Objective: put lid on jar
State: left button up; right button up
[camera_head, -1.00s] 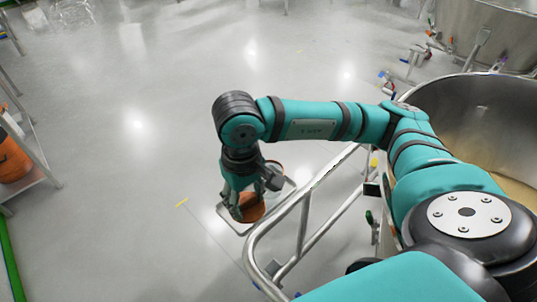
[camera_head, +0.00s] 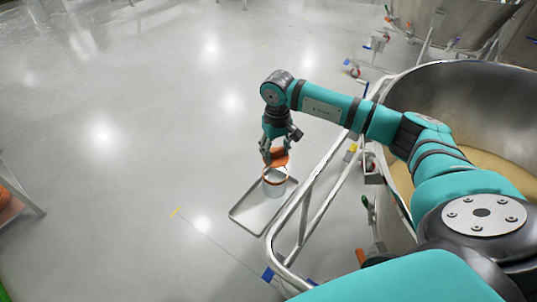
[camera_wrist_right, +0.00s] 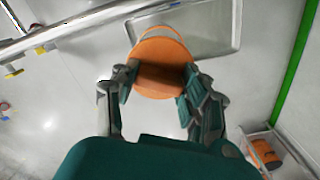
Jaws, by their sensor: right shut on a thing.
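The jar (camera_head: 274,188) is a clear cup-like vessel with an orange rim, standing upright on a grey tray (camera_head: 255,218). The lid (camera_head: 279,158) is an orange disc, held tilted in my right gripper (camera_head: 277,152). In the head view the lid appears just above the jar's far side; I cannot tell whether they touch. In the right wrist view, the lid (camera_wrist_right: 160,72) sits between both fingers of my right gripper (camera_wrist_right: 157,88), and an orange rim of the jar (camera_wrist_right: 158,30) shows partly behind it. My left gripper is out of view.
A metal rail (camera_head: 305,215) runs close to the right of the tray. A large steel vessel (camera_head: 450,95) stands beyond it at the right. The floor (camera_head: 120,150) left of the tray is open. A shelf edge (camera_head: 18,205) stands at the far left.

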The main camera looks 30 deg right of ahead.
aim_at(276, 157)
jog(key=shift+f, duration=0.55)
jog(key=shift+f+b, duration=0.35)
jog(key=shift+b, duration=0.1)
jog(key=shift+f+b, duration=0.35)
jog(key=shift+f, duration=0.4)
jog(key=shift+a+f, duration=0.1)
jog(key=shift+f, duration=0.6)
pick_arm(q)
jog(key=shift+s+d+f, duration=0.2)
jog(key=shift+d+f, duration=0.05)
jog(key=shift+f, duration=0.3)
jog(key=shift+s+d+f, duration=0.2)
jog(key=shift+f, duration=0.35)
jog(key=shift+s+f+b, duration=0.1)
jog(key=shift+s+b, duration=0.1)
jog(key=shift+b, duration=0.1)
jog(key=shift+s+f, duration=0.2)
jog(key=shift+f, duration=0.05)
